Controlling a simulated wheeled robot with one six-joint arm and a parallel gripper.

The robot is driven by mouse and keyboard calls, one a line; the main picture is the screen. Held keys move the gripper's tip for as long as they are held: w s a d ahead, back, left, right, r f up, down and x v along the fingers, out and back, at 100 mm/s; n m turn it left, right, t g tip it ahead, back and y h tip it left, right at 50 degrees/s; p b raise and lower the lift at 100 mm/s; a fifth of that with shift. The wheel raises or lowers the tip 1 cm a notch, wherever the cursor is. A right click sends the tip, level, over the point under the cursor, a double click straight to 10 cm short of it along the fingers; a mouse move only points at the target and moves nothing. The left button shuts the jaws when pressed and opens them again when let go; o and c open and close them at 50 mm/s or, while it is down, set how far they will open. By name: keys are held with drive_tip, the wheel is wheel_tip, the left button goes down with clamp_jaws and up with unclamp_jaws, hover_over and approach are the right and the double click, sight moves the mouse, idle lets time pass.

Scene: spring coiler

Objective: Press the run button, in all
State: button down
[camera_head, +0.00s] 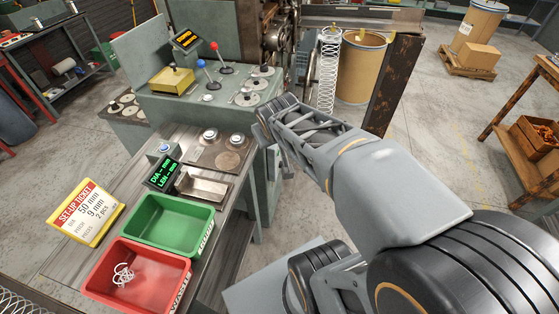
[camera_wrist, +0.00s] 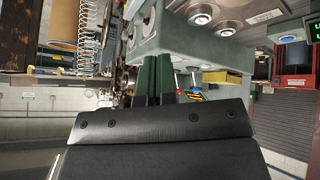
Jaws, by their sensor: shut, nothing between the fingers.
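A yellow control box (camera_head: 171,80) with a small knob on top sits on the green machine console. I cannot read a run label on it. It also shows, small, at the right of the wrist view (camera_wrist: 214,76). A blue-topped button unit (camera_head: 164,148) stands behind the green-lit readout. A blue-ball lever (camera_head: 201,64) and a red-ball lever (camera_head: 214,46) stand to the right of the yellow box. My gripper (camera_head: 261,137) is beside the console's right side, apart from the buttons. In the wrist view its two dark fingers (camera_wrist: 154,78) are together and empty.
A green bin (camera_head: 172,222) and a red bin (camera_head: 138,275) with white coils stand on the bench. A setup ticket (camera_head: 85,212) is to their left. A tall spring (camera_head: 329,75) and a brown drum (camera_head: 361,68) are behind my arm.

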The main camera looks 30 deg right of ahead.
drive_tip(key=w+d+f+n+t+h+b, duration=0.1)
drive_tip(key=w+d+f+t+b, duration=0.1)
drive_tip(key=w+d+f+b, duration=0.55)
drive_tip(key=w+d+f+n+t+h+b, duration=0.1)
drive_tip(key=w+d+f+t+b, duration=0.1)
drive_tip(key=w+d+f+b, duration=0.5)
drive_tip(key=s+d+f+n+t+y+b, duration=0.1)
drive_tip(key=d+f+n+y+b, duration=0.1)
drive_tip(key=f, duration=0.8)
drive_tip(key=s+d+f+n+t+y+b, duration=0.1)
drive_tip(key=d+f+n+t+y+b, duration=0.1)
drive_tip(key=d+f, duration=0.5)
wheel_tip(320, 180, down, 4)
drive_tip(key=y+b, duration=0.1)
drive_tip(key=b, duration=0.1)
drive_tip(key=shift+n+t+b, duration=0.3)
drive_tip(key=shift+b, duration=0.05)
drive_tip(key=shift+a, duration=0.1)
drive_tip(key=w+a+b, duration=0.2)
drive_tip(key=w+a, duration=0.4)
drive_tip(key=shift+a, duration=0.2)
